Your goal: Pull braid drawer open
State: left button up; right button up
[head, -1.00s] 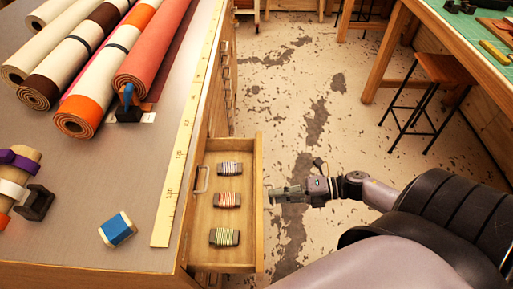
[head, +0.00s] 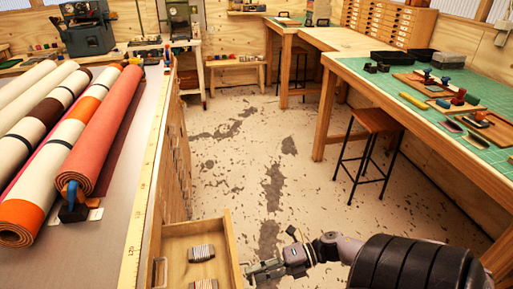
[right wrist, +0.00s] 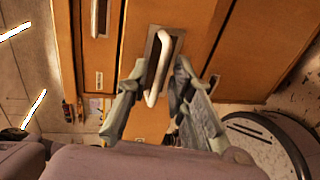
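The wooden drawer (head: 232,250) stands pulled out from the cabinet under the grey worktop, low in the head view. Wrapped braid bundles lie in it, a grey one (head: 201,253) and a reddish one (head: 205,284); the bottom of the drawer is cut off by the picture edge. My right gripper (head: 256,270) is at the outer side of the drawer front. In the right wrist view, its two fingers (right wrist: 160,78) stand apart on either side of the pale drawer handle (right wrist: 165,50), with gaps visible. My left gripper is not in view.
Fabric rolls (head: 100,135) lie on the worktop (head: 115,200) at left, with a yellow ruler (head: 150,180) along its edge. A stool (head: 375,122) and a green-topped table (head: 430,105) stand at right. The floor (head: 235,165) between is clear.

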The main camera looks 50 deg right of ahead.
jog(key=shift+o, duration=0.2)
jog(key=v, duration=1.2)
dwell(0.4)
